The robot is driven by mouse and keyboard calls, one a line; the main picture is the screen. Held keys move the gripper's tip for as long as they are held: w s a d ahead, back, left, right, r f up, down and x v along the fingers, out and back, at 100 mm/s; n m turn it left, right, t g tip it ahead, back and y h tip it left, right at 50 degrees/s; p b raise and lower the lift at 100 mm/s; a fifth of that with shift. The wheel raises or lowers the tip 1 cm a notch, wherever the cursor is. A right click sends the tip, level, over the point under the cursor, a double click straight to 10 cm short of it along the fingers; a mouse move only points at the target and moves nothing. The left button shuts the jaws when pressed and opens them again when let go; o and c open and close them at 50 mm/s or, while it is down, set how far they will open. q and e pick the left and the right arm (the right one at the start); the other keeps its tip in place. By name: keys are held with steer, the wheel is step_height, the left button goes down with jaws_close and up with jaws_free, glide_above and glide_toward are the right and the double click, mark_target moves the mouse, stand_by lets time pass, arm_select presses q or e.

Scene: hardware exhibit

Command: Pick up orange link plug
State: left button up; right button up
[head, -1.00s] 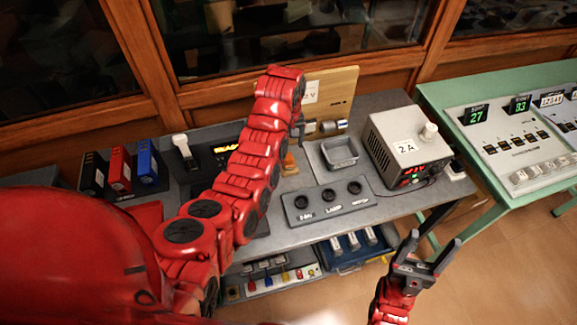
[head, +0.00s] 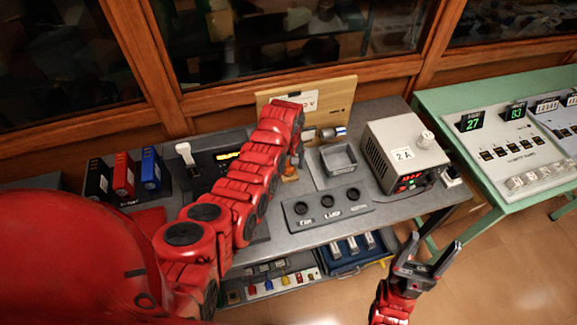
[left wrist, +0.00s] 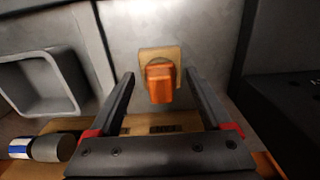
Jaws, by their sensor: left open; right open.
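The orange link plug (left wrist: 159,84) stands on a small tan base (left wrist: 152,54) on the grey bench. In the head view the plug (head: 290,171) shows only partly beside my left forearm. My left gripper (left wrist: 161,74) is open, with one finger on each side of the plug in the left wrist view; no contact shows, and the height gap is hard to judge. In the head view my left gripper (head: 297,158) is mostly hidden by its own arm. My right gripper (head: 434,241) is open and empty, in front of the bench at the lower right.
A grey tray (head: 323,163) and a panel with round sockets (head: 327,223) lie right of the plug. A power supply box (head: 379,141) stands farther right. A wooden board (head: 337,94) stands behind. A black device (left wrist: 285,95) is close beside the left gripper.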

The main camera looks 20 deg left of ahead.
arm_select(q)
jaws_close()
steer(key=shift+r, duration=0.1)
stand_by(0.4)
steer(key=shift+r+b, duration=0.6)
steer(key=shift+b, duration=0.05)
steer(key=shift+s+d+r+b, duration=0.1)
steer(key=shift+d+r+b, duration=0.1)
steer(key=shift+r+b, duration=0.65)
steer(key=s+d+p, duration=0.2)
steer(key=s+d, duration=0.1)
steer(key=s+d+r+p, duration=0.1)
steer(key=s+d+p, duration=0.1)
steer(key=s+d, duration=0.1)
steer(key=s+d+r+p, duration=0.1)
steer(key=s+d+p, duration=0.2)
steer(key=s, duration=0.1)
steer(key=shift+s, duration=0.3)
steer(key=shift+s+d, duration=0.55)
steer(key=shift+s, duration=0.1)
